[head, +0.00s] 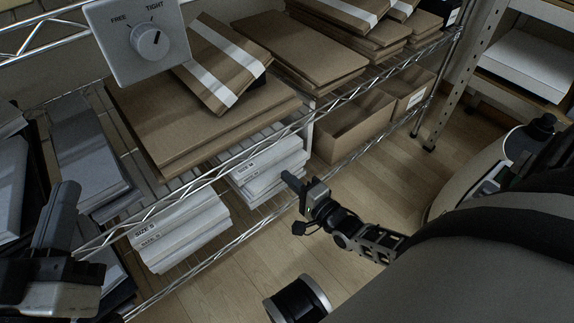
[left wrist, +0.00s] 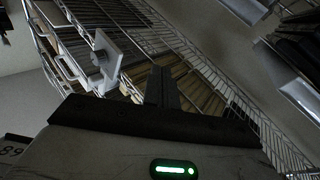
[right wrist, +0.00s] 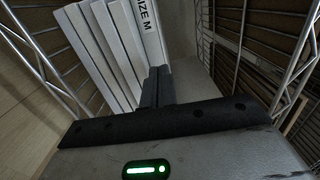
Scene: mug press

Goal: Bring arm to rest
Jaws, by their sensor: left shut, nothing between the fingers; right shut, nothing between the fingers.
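My left gripper (head: 57,215) is at the left edge of the head view, in front of the wire shelf. Its fingers are shut and empty, and they also show shut in the left wrist view (left wrist: 162,88). My right gripper (head: 292,182) is right of the middle in the head view, beside the lower shelf with the white "SIZE M" stack (head: 268,165). Its fingers are shut and empty in the right wrist view (right wrist: 157,87), where the "SIZE M" stack (right wrist: 100,45) shows beyond them. Whether the right gripper touches the shelf I cannot tell.
A grey dial box marked FREE and TIGHT (head: 115,40) hangs at the upper left. Flat brown cartons (head: 200,125) lie on the wire shelf (head: 240,158). A "SIZE S" stack (head: 185,235) and open brown bins (head: 350,130) sit below. Wooden floor (head: 385,170) is clear on the right.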

